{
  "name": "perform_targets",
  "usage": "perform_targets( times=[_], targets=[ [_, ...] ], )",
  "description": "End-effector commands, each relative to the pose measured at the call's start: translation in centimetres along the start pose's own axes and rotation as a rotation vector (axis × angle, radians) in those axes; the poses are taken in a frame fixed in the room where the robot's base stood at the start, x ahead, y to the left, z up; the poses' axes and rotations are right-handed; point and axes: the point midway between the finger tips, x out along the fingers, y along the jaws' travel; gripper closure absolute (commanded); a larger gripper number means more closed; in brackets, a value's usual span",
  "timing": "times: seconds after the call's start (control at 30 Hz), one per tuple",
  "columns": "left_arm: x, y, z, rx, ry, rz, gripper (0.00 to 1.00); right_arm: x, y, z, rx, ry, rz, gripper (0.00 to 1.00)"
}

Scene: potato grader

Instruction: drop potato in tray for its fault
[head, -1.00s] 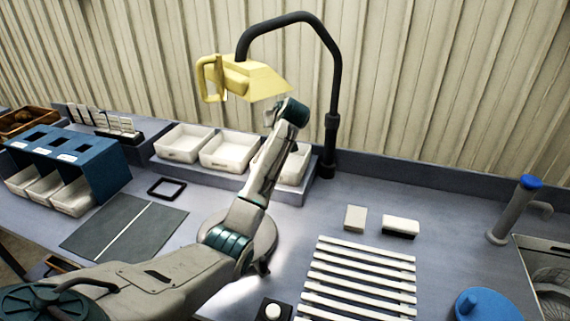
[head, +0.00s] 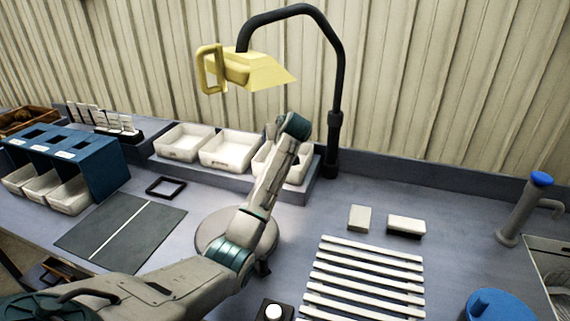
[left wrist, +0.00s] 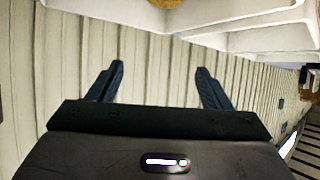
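Three white trays stand in a row on a raised ledge: the left tray (head: 180,156), the middle tray (head: 228,163) and the right tray (head: 296,174), partly covered by my left arm. My left gripper (left wrist: 157,68) has its two fingers spread, with nothing between them. In the head view it is mostly hidden behind my wrist, above the right tray. White tray walls (left wrist: 230,14) show along the top of the left wrist view. A brown-yellow potato (left wrist: 167,2) is cut off at that top edge, apart from the fingers. My right gripper is not in view.
A yellow lamp head (head: 258,75) hangs from a black curved post (head: 335,120) close behind my left arm. A blue box with bins (head: 98,165), a dark mat (head: 120,228) and a black frame (head: 166,187) lie left; a white slatted rack (head: 365,275) lies right.

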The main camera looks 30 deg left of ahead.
Motion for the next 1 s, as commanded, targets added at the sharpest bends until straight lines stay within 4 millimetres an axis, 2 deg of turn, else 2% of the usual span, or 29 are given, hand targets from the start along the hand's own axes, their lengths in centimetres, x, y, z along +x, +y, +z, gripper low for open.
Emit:
perform_targets(
  times=[0.2,0.33,0.7,0.9,1.0],
  targets=[
    [-0.1,0.0,0.0,0.0,-0.001,0.0,0.28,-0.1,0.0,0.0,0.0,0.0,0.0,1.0],
    [-1.1,0.1,-0.2,0.001,-0.001,0.001,0.28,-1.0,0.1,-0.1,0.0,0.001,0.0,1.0],
    [-7.8,0.1,-0.4,0.0,-0.001,0.002,0.28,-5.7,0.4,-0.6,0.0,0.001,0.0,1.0],
    [-10.2,0.1,-0.2,0.0,0.0,0.001,0.28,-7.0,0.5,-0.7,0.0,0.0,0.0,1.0],
    [-10.7,0.0,-0.1,0.001,-0.001,0.001,0.28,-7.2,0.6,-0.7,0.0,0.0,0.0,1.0]
  ],
)
